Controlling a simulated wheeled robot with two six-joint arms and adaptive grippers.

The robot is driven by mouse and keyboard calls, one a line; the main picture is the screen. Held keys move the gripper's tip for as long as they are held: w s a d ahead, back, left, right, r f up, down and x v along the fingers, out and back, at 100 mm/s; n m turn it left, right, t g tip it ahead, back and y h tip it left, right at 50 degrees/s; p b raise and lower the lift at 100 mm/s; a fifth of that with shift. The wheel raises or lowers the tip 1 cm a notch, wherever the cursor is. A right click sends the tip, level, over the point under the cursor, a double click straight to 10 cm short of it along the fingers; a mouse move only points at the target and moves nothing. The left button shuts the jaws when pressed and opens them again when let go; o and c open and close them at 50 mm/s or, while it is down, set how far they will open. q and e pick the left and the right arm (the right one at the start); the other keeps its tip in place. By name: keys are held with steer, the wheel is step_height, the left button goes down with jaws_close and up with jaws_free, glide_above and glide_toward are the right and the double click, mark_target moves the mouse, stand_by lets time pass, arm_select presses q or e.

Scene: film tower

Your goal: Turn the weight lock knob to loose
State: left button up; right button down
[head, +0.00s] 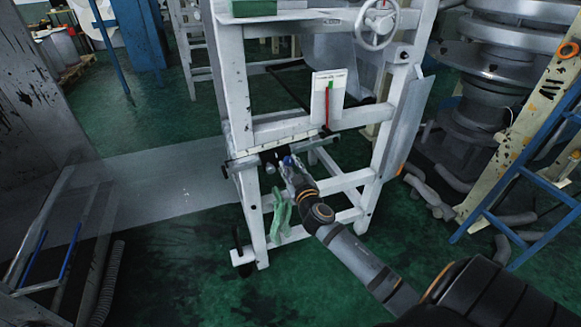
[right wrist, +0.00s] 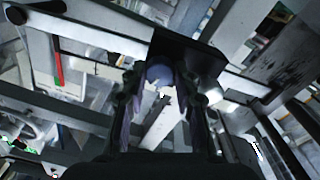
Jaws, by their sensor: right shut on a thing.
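The weight lock knob shows as a small blue-grey round thing in the right wrist view (right wrist: 158,73), in front of a black block (right wrist: 190,50). My right gripper (head: 284,162) reaches the crossbar of the white frame in the head view. In the right wrist view its two fingers (right wrist: 160,84) stand on either side of the knob, shut on it. In the head view the knob is mostly hidden by the gripper. The knob's setting cannot be read. My left gripper is in neither view.
The white frame (head: 238,85) stands on a green floor. A white plate (head: 321,98) with a red and green strip is above the crossbar. A handwheel (head: 376,25) is higher up.

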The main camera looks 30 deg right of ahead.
steer(key=n, duration=0.2)
steer(key=shift+n, duration=0.4)
steer(key=n, duration=0.3)
steer(key=shift+n, duration=0.4)
steer(key=n+p, duration=0.1)
steer(key=n, duration=0.5)
steer(key=shift+f+n, duration=0.1)
steer(key=shift+n, duration=0.2)
steer(key=c, duration=1)
jaws_free()
steer(key=shift+y, duration=0.3)
